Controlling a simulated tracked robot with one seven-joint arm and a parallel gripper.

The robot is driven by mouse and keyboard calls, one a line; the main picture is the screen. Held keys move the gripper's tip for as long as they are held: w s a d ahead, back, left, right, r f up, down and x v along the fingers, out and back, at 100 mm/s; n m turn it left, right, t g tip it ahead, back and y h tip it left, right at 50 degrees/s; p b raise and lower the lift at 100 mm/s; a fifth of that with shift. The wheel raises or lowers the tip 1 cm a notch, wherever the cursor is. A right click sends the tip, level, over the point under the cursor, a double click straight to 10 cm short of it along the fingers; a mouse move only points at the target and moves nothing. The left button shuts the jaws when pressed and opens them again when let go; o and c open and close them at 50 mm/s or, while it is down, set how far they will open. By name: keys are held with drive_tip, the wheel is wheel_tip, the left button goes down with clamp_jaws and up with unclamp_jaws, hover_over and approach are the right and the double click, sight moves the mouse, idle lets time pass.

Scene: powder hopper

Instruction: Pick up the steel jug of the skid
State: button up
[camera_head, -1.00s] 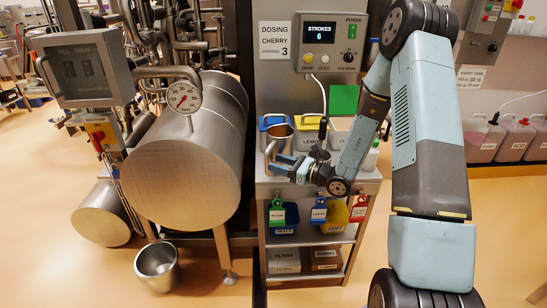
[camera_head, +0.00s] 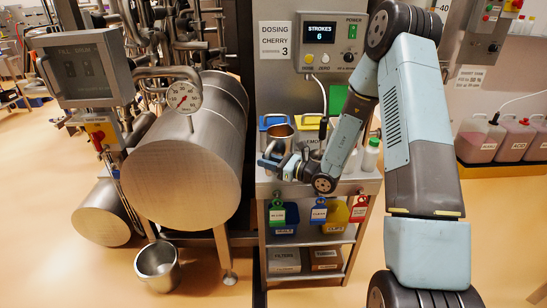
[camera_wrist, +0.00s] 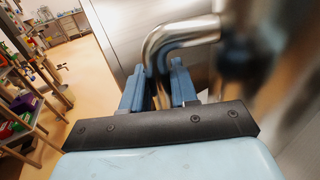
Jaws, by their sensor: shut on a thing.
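The steel jug (camera_head: 279,137) stands upright above the left end of the skid's top shelf, in front of the blue-lidded bin. I cannot tell whether its base touches the shelf. My gripper (camera_head: 268,163) is at the jug's near side, shut on its handle. In the wrist view the blue fingers of my gripper (camera_wrist: 160,88) sit on either side of the bent steel handle (camera_wrist: 172,38). The jug's lower part is partly hidden by my gripper.
The skid's steel top (camera_head: 370,177) also bears a yellow-lidded bin (camera_head: 308,121) and a white bottle (camera_head: 371,155). Coloured tags hang at its front edge. A large steel drum (camera_head: 180,170) is close on the left. A steel bucket (camera_head: 157,262) stands on the open floor.

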clamp_jaws()
idle(0.6)
drive_tip(key=shift+r, duration=0.2)
idle(0.5)
